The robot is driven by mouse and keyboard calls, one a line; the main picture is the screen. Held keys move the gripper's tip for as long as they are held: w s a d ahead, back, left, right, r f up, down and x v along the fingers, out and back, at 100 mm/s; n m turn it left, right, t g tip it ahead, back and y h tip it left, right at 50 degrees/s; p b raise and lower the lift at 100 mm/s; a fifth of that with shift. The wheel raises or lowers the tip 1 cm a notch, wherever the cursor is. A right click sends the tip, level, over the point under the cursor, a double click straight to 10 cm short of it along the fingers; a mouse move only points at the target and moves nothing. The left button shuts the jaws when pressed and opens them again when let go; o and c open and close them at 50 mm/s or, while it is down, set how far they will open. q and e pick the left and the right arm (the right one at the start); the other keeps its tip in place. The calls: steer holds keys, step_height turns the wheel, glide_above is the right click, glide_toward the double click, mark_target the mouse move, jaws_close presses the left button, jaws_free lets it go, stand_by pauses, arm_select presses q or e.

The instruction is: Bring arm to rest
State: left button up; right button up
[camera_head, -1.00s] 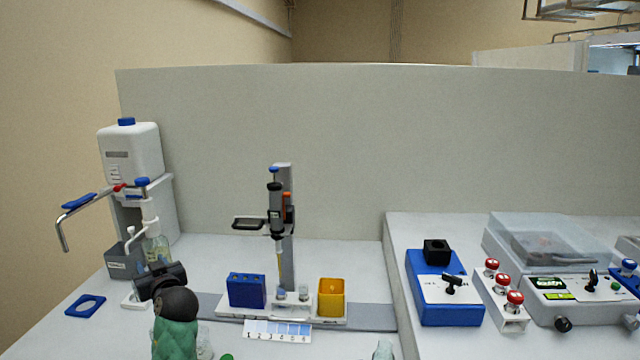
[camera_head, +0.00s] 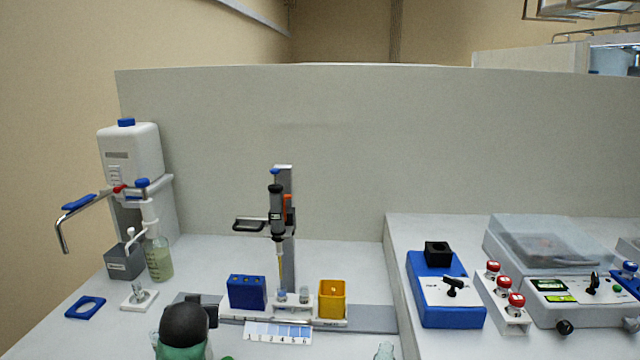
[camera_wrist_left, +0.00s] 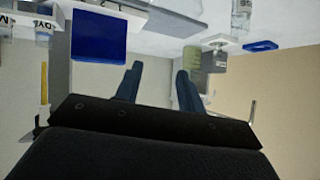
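My left gripper (camera_head: 205,308) is low at the front left in the head view, partly hidden by my wrist. In the left wrist view its two fingers (camera_wrist_left: 158,82) stand apart with nothing between them, so it is open and empty. It is in front and to the left of the blue block (camera_head: 247,291), which also shows in the left wrist view (camera_wrist_left: 99,36). The glass bottle (camera_head: 159,260) with pale yellow-green liquid stands under the white dispenser, behind and left of the gripper, apart from it.
A white tank (camera_head: 131,152) with a metal lever stands at the left. A blue frame (camera_head: 86,307) and a small white stand (camera_head: 139,300) lie nearby. A pipette (camera_head: 277,215) hangs on its stand beside a yellow box (camera_head: 332,298). Control boxes (camera_head: 446,290) sit at right.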

arm_select(q)
steer(key=s+d+f+h, duration=0.1)
steer(key=s+d+f, duration=0.1)
steer(key=s+d+f+m+g+h, duration=0.1)
steer(key=s+d+f, duration=0.1)
steer(key=s, duration=0.1)
steer(key=s+d+f+m+p, duration=0.1)
steer(key=s+d+f, duration=0.1)
steer(key=s, duration=0.1)
steer(key=shift+s+d+f+g+h, duration=0.1)
steer(key=shift+d+f+g+h, duration=0.05)
steer(key=shift+d+g+h, duration=0.25)
steer(key=s+d+f+g+p, duration=0.1)
steer(key=s+f, duration=0.4)
steer(key=s, duration=0.5)
steer(key=s+d+f+m+g+h+p, duration=0.1)
steer(key=s+d+f+g, duration=0.2)
steer(key=s+f, duration=0.3)
steer(key=s+d+f+m+g+h+p, duration=0.1)
steer(key=s+d+f, duration=0.3)
steer(key=s, duration=1.1)
steer(key=shift+s+d+f+g, duration=0.25)
steer(key=shift+s+f+g, duration=0.1)
steer(key=shift+f+g, duration=0.45)
arm_select(e)
steer(key=d+r, duration=0.3)
steer(key=r, duration=0.3)
steer(key=shift+h, duration=0.4)
